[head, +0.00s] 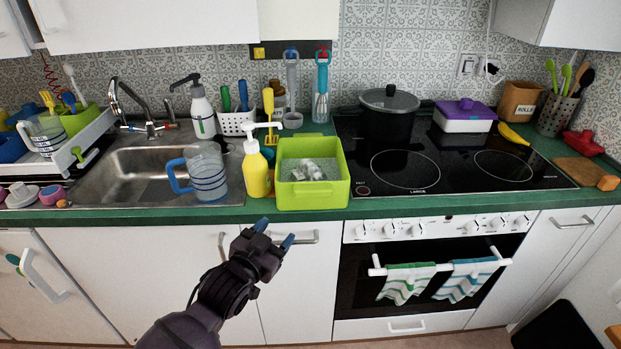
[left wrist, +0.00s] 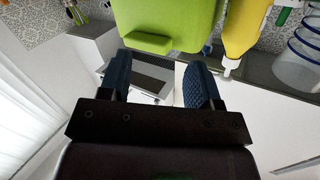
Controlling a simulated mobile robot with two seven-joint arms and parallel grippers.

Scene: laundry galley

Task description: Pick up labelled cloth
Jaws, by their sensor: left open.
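Two striped cloths hang side by side over the white rail on the oven front in the head view: a green and white cloth (head: 406,284) on the left and a blue and white cloth (head: 465,280) on the right. I cannot make out a label on either. My left gripper (head: 274,233) is in front of the white cupboard doors, just below the counter edge and left of the cloths. In the left wrist view its two blue fingers (left wrist: 157,82) stand apart with nothing between them. My right gripper is not in view.
A lime green tub (head: 314,196) with a pale item inside stands near the counter's front edge above the gripper. A yellow pump bottle (head: 256,174) and clear blue-handled jug (head: 206,172) stand beside it. Oven knobs (head: 440,229) project above the rail. Space before the cupboards is clear.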

